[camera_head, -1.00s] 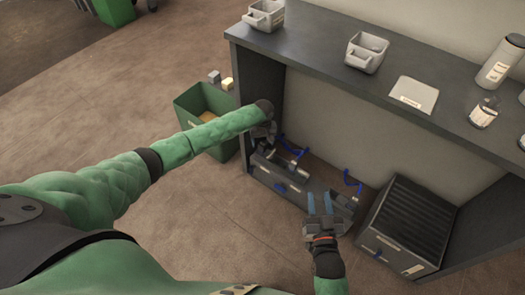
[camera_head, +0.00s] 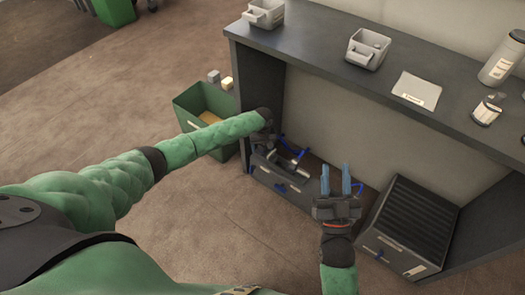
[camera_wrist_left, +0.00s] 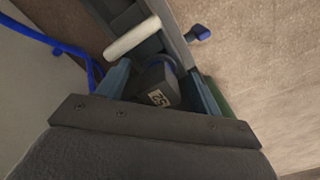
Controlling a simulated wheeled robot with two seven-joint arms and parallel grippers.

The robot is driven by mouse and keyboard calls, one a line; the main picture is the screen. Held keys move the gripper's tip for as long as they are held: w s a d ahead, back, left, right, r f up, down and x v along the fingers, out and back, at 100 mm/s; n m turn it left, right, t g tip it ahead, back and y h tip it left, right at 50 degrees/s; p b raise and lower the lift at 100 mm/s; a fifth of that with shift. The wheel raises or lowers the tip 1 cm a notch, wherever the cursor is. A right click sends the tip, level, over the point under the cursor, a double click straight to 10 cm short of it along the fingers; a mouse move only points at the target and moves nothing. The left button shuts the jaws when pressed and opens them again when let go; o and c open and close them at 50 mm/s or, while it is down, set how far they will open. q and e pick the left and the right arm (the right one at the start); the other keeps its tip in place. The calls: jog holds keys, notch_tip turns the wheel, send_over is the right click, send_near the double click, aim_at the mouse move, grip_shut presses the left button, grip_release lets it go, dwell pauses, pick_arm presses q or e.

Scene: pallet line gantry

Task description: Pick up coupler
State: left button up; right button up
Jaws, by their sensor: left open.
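My left gripper (camera_head: 268,142) reaches down at the left end of the open grey bin under the bench, its jaws mostly hidden in the head view. In the left wrist view its two blue fingers are apart (camera_wrist_left: 160,82), with a dark block-like part bearing a "52" label (camera_wrist_left: 158,97) between them. This may be the coupler; I cannot tell whether the fingers touch it. A white cylinder (camera_wrist_left: 132,38) lies just beyond. My right gripper (camera_head: 336,172) is open and empty, in front of the bin's right end.
The grey bin (camera_head: 280,188) stands on the floor with a blue handle on its front. A ribbed dark box (camera_head: 412,222) stands to its right and a green bin (camera_head: 190,108) to its left. The bench top (camera_head: 330,62) overhangs from above. Blue hoses hang behind.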

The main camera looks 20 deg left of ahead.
pick_arm(q)
jog(key=c, duration=1.2)
jog(key=shift+o, duration=0.2)
jog(key=shift+r, duration=0.15)
